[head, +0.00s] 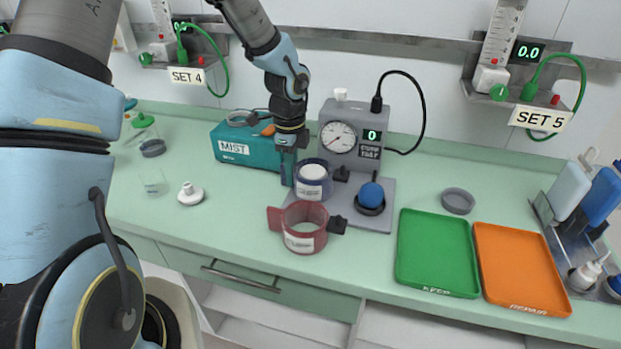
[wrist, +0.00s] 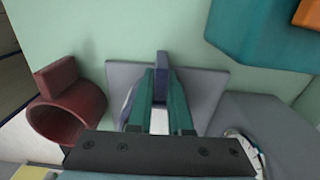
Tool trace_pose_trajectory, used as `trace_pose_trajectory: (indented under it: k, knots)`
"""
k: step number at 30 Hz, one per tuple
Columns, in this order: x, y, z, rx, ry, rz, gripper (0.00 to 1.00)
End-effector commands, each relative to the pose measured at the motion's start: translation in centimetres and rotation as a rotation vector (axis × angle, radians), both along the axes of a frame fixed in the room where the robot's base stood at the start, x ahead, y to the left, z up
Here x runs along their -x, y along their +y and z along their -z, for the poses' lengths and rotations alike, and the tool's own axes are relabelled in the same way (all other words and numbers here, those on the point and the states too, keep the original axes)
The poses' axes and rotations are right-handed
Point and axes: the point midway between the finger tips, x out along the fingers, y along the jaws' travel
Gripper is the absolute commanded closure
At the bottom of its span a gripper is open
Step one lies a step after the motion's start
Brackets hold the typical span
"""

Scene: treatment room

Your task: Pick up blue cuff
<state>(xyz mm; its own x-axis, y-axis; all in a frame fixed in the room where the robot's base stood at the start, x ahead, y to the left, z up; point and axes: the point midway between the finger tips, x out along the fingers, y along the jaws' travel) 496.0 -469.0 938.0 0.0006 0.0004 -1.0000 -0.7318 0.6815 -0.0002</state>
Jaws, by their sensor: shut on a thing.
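The blue cuff (head: 313,188) is a dark navy ring with a pale label and a side tab. It is at the left of the grey gauge stand's base, upright. My gripper (head: 288,178) comes down from above at its left side and is shut on its tab. In the wrist view, the teal fingers (wrist: 161,90) close on the cuff's blue tab (wrist: 162,62). Most of the ring is hidden behind the fingers there. I cannot tell whether the cuff touches the base or is slightly raised.
A red cuff (head: 303,240) sits in front, near the counter edge. The gauge stand (head: 354,125) with a blue bulb (head: 371,195) is right. A teal MIST box (head: 232,145) is behind left. Green (head: 437,253) and orange (head: 520,268) trays lie empty at right.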

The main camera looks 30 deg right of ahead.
Motion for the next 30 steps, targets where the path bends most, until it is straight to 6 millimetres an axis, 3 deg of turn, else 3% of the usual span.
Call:
trace_pose_trajectory:
  k: [20, 23, 30]
  knots:
    - [-0.1, -0.1, -0.4, 0.002, -0.002, -0.001, 1.00]
    - [-0.2, 0.0, -1.5, 0.003, -0.003, -0.004, 1.00]
    - [-0.2, -0.1, -6.3, 0.004, -0.006, -0.003, 1.00]
